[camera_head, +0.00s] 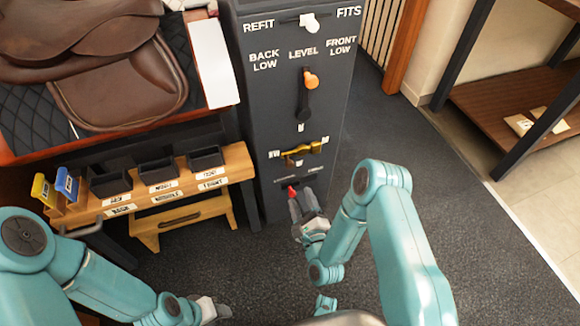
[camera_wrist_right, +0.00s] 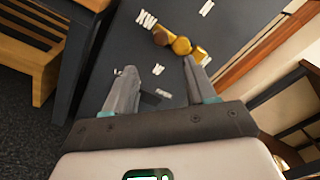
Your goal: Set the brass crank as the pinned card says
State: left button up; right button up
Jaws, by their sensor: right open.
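The brass crank (camera_head: 301,152) is on the front of the dark grey panel (camera_head: 262,100), below the orange-knobbed lever. It lies roughly level in the head view, its right end a little higher, with small white letters around it. In the right wrist view the brass crank (camera_wrist_right: 178,42) is ahead of the fingertips. My right gripper (camera_head: 305,204) is open and empty, below the crank and close to the panel; its spread fingers also show in the wrist view (camera_wrist_right: 160,70). My left gripper (camera_head: 212,310) is low at the bottom; its jaws are unclear. I see no readable pinned card.
An orange-knobbed lever (camera_head: 310,80) and a white knob (camera_head: 309,22) sit higher on the panel. A red piece (camera_head: 291,191) is beside my right fingers. A wooden rack (camera_head: 237,163) with black bins stands left. A shelf (camera_head: 500,100) stands right. Dark floor is clear between.

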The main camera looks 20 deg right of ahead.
aim_at(290, 167)
jog(key=w+b, duration=0.1)
jog(key=w, duration=0.8)
jog(key=w+b, duration=0.1)
jog(key=w, duration=0.4)
jog(key=shift+w+d+b, duration=0.15)
jog(key=shift+d+b, duration=0.15)
jog(key=shift+b, duration=0.05)
grip_shut()
